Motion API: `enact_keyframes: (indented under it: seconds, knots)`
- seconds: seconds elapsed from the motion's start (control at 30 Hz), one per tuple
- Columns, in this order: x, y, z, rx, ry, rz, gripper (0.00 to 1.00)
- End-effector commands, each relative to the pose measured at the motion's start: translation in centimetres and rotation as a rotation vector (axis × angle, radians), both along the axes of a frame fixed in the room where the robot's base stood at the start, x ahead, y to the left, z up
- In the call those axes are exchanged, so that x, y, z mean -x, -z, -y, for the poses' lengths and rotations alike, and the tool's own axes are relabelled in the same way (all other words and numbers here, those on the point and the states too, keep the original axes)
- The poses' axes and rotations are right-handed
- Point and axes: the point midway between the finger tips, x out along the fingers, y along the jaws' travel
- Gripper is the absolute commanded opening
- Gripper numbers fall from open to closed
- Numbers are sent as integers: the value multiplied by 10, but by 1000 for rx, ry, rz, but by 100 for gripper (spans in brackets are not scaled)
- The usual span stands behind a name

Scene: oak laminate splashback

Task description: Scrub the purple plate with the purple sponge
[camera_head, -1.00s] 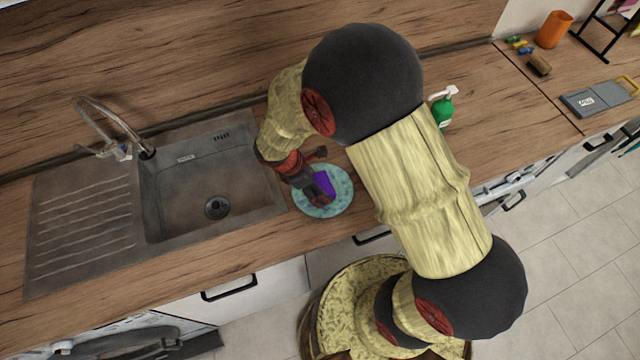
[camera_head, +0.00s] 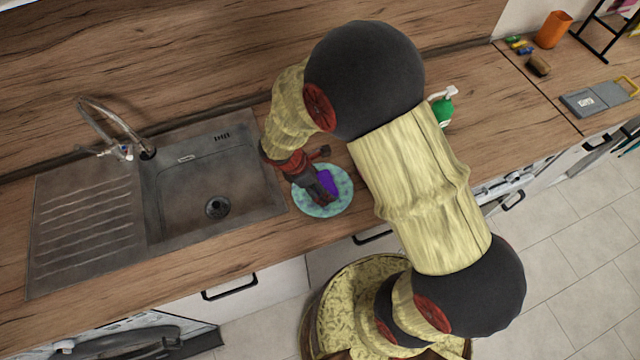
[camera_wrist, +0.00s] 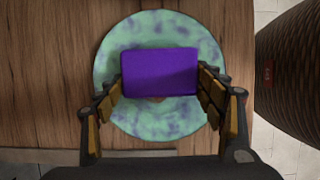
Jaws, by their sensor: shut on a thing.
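The plate (camera_head: 340,205) lies on the wooden counter just right of the sink. It looks pale green with purple blotches, and it also shows in the wrist view (camera_wrist: 115,50). My gripper (camera_head: 322,190) is over the plate and shut on the purple sponge (camera_wrist: 160,72). The sponge is a plain purple block between the two fingers, over the middle of the plate. It also shows in the head view (camera_head: 328,182). I cannot tell whether the sponge touches the plate. A small brownish patch (camera_wrist: 156,99) shows just below the sponge; the rest of the plate's centre is hidden.
A steel sink (camera_head: 215,185) with a tap (camera_head: 115,130) is to the left. A green pump bottle (camera_head: 443,110) stands behind my arm. An orange cup (camera_head: 554,29), a brown block (camera_head: 539,65) and a grey board (camera_head: 597,98) are at the far right.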

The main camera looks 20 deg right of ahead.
Motion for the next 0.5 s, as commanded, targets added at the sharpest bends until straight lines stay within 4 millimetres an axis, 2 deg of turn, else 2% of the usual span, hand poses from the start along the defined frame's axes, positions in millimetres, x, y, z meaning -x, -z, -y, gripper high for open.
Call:
enact_keyframes:
  seconds: [0.3, 0.5]
  knots:
    - [0, 1, -16, 1, -1, -1, 49]
    - [0, 2, -15, 0, 0, -1, 49]
